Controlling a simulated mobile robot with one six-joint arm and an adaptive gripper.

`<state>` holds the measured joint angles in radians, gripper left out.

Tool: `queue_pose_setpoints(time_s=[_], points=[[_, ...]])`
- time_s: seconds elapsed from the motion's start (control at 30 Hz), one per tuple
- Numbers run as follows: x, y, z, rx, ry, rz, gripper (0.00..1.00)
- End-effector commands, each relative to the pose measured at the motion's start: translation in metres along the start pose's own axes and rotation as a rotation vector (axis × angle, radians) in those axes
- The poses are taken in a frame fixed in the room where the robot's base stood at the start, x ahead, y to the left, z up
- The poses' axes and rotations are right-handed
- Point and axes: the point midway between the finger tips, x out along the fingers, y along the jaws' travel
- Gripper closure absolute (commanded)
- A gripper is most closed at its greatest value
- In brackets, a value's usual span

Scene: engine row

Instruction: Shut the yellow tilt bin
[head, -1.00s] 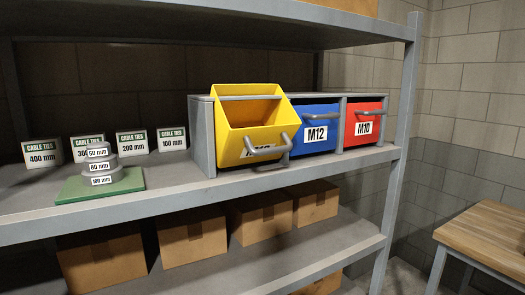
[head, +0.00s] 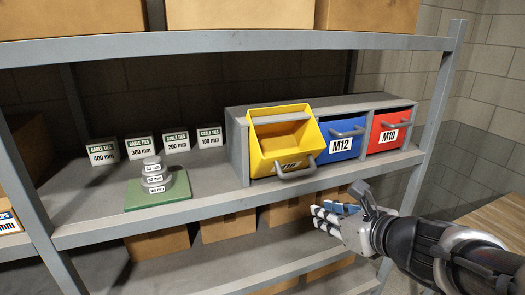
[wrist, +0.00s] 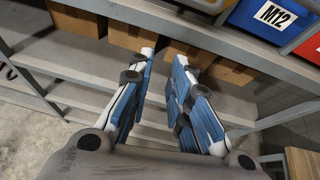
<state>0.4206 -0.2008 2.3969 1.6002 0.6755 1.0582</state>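The yellow tilt bin (head: 262,147) sits at the left end of a grey bin housing on the shelf. It is tipped forward and open, with a grey handle (head: 295,170) at its lower front and a partly hidden label. A bit of its lower front shows at the top of the wrist view (wrist: 202,4). My gripper (head: 322,218) is in front of and below the bin, to its right, apart from it. In the wrist view the blue-padded fingers (wrist: 158,70) are spread with nothing between them.
The blue M12 bin (head: 343,150) and red M10 bin (head: 388,140) are closed to the right. Left on the shelf stand stacked grey discs on a green plate (head: 170,197) and several cable tie boxes. Cartons (head: 158,245) fill the shelf below. A shelf post (head: 437,120) stands at right.

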Motion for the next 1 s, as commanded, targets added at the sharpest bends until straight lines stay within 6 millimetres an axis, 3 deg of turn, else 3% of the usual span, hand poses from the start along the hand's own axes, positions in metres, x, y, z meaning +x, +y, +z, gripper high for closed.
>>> queue_pose_setpoints(time_s=[0.1, 0.27, 0.67, 0.7, 0.8, 1.0], points=[[0.001, -0.014, 0.002, 0.085, -0.011, -0.032, 0.92], [0.02, -0.014, -0.001, 0.09, -0.012, -0.031, 1.0], [0.105, -0.015, -0.001, 0.087, -0.011, -0.029, 1.0], [0.101, -0.017, 0.013, 0.086, -0.012, -0.031, 1.0], [0.102, -0.019, 0.028, 0.085, -0.012, -0.033, 1.0], [0.106, -0.02, 0.041, 0.086, -0.012, -0.032, 1.0]])
